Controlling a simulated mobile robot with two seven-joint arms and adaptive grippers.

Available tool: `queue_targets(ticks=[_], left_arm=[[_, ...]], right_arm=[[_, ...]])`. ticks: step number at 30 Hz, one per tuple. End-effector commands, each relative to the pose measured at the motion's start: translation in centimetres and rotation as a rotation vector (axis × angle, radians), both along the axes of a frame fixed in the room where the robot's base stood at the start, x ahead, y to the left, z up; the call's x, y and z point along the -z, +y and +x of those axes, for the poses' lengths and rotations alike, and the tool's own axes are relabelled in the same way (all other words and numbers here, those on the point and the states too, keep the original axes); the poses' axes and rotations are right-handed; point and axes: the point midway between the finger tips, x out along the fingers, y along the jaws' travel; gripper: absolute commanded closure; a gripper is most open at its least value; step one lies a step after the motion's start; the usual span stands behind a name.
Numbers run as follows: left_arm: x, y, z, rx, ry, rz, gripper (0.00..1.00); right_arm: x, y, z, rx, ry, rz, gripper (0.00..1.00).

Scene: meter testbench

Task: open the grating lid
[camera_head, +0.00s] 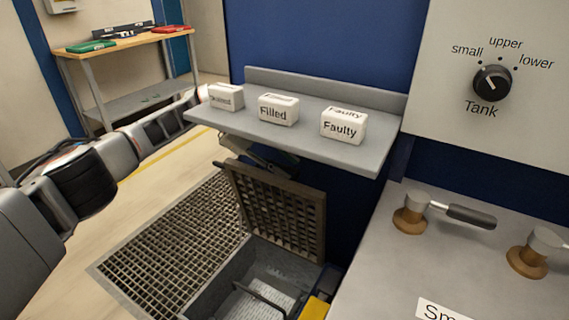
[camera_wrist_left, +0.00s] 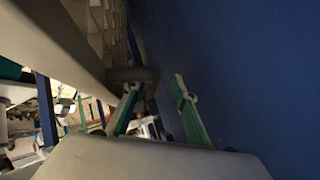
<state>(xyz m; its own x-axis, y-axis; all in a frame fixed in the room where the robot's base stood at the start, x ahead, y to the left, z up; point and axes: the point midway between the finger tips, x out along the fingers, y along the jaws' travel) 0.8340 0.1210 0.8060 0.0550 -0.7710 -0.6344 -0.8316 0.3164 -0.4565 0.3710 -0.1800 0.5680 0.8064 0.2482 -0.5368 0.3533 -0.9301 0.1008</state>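The grating lid (camera_head: 280,212) stands steeply raised at the back edge of a floor pit (camera_head: 245,272). The pit shows open in front of it, with a dark bar and a pale printed sheet inside. My left arm reaches in from the left, behind the shelf's left end. My left gripper (camera_head: 248,162) is under the shelf by the lid's top edge, partly hidden. In the left wrist view its two green-padded fingers (camera_wrist_left: 155,95) are apart with nothing between them. The lid's lattice (camera_wrist_left: 97,25) shows beyond them at upper left; I cannot tell whether a finger touches it. My right gripper is out of view.
A grey shelf (camera_head: 290,134) with blocks marked Drained (camera_head: 226,97), Filled (camera_head: 278,109) and Faulty (camera_head: 343,125) overhangs the lid. A fixed floor grating (camera_head: 175,250) lies left of the pit. A bench with valve handles (camera_head: 440,208) stands at right. A blue wall is close behind.

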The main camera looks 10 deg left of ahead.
Motion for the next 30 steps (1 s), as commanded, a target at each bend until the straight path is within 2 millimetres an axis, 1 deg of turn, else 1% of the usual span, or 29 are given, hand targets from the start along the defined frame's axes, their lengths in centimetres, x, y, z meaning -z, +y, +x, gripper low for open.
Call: queue_targets(ticks=[7,11,14,24,30], left_arm=[[-0.1,0.0,0.0,0.0,0.0,-0.001,0.74],[-0.7,0.7,0.1,-0.002,-0.002,-0.001,0.74],[-1.6,1.8,0.0,-0.003,-0.003,-0.001,0.74],[-5.8,7.0,-0.4,-0.003,-0.002,0.0,0.74],[-7.2,8.8,-0.6,-0.001,-0.001,0.0,0.74]], right_arm=[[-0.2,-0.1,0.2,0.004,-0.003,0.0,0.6],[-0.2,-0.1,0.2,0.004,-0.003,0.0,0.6],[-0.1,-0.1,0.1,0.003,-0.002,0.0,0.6],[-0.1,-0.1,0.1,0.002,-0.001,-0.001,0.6],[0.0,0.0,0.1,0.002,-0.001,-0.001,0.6]])
